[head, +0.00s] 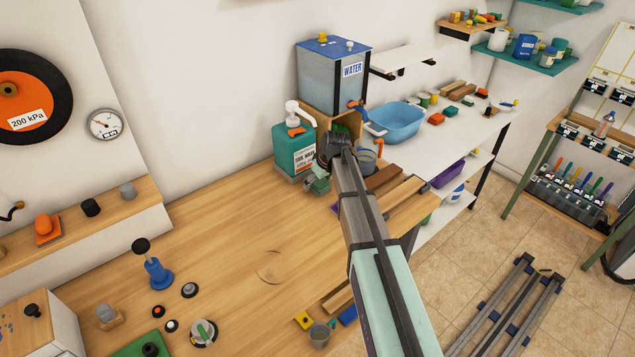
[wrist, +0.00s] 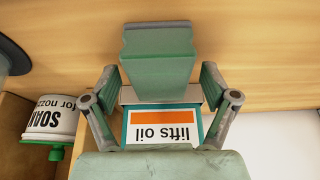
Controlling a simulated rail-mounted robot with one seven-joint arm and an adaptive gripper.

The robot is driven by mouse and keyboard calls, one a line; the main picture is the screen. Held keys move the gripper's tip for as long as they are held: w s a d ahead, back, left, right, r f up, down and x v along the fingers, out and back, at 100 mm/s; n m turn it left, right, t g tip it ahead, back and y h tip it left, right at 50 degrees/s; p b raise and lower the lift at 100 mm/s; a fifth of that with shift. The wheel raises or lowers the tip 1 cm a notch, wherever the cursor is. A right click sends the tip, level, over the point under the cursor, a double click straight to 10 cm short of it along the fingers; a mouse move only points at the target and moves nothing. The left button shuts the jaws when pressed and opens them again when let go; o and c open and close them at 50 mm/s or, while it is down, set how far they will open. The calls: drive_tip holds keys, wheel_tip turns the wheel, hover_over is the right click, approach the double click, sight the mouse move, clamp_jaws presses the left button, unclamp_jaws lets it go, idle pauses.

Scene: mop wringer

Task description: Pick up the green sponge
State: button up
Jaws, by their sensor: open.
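A green block with notched sides, which looks like the green sponge (wrist: 158,60), lies between the two fingers of my gripper (wrist: 159,85) in the wrist view. A narrow gap shows on either side, so the fingers are open and apart from it. In the head view my gripper (head: 318,180) is at the back of the wooden bench, just in front of the teal tank wash bottle (head: 292,152). My arm and gripper hide most of that spot, and I cannot tell the sponge from the gripper there.
The bottle's "lifts oil" label (wrist: 160,130) shows upside down, close to my gripper. The water tank (head: 333,80) and blue basin (head: 397,121) stand beyond. The bench's middle (head: 240,235) is clear.

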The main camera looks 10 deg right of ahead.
sight(320, 182)
drive_tip(key=shift+f, duration=0.1)
drive_tip(key=shift+c, duration=0.3)
drive_tip(key=c, duration=1.2)
drive_tip(key=shift+b, duration=0.35)
drive_tip(key=shift+s+d+r, duration=0.1)
drive_tip(key=shift+s+r, duration=0.05)
drive_tip(key=shift+r, duration=0.1)
wheel_tip(320, 182, up, 6)
drive_tip(key=b, duration=0.2)
drive_tip(key=shift+b, duration=0.35)
drive_tip(key=shift+s+d+r, duration=0.15)
drive_tip(key=shift+s+d, duration=0.05)
drive_tip(key=shift+s, duration=0.3)
drive_tip(key=s+d+b, duration=0.1)
drive_tip(key=s+d, duration=0.2)
drive_tip(key=s, duration=0.2)
drive_tip(key=s+d+b, duration=0.2)
drive_tip(key=s+d, duration=0.1)
drive_tip(key=s, duration=0.3)
drive_tip(key=s+d+b, duration=0.1)
drive_tip(key=s+d, duration=0.1)
drive_tip(key=s, duration=0.3)
drive_tip(key=shift+s+d+r+b, duration=0.15)
drive_tip(key=shift+d+b, duration=0.2)
drive_tip(key=shift+d, duration=0.05)
